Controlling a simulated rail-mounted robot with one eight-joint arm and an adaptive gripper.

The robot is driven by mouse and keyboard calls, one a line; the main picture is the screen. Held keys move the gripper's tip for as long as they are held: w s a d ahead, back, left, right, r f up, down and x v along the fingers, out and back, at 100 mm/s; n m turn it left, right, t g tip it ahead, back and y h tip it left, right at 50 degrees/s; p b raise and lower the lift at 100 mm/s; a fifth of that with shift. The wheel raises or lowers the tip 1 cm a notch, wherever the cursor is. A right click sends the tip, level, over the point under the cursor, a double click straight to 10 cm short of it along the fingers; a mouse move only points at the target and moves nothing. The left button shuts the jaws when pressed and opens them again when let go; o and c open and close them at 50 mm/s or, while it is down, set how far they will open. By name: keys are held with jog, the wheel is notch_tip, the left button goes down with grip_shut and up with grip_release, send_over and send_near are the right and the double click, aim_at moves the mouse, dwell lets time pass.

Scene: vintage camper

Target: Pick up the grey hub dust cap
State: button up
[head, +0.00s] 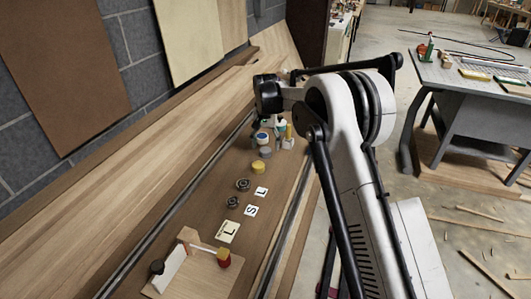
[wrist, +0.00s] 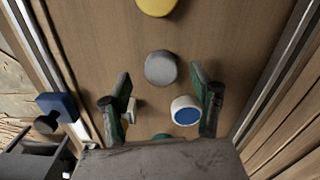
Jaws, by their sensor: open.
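The grey hub dust cap (wrist: 160,67) is a round, flat-topped disc on the brown wooden surface in the wrist view. It also shows in the head view (head: 265,152), just in front of the gripper. My gripper (wrist: 160,78) is open, with its two green fingers apart and nothing held. In the wrist view the cap appears just beyond the fingertips, about centred between them. In the head view the gripper (head: 272,128) is partly hidden among small objects at the far end of the row.
A yellow cap (wrist: 157,6) lies beyond the grey one. A white cap with a blue face (wrist: 185,110) shows close to the right finger, and a pale piece (wrist: 131,110) by the left. Dark rings (head: 243,184) and letter tiles (head: 229,231) lie nearer. A blue block (wrist: 58,106) stands left.

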aim_at(265, 152)
jog(key=shift+f, duration=1.45)
jog(key=c, duration=1.3)
jog(key=shift+o, duration=0.2)
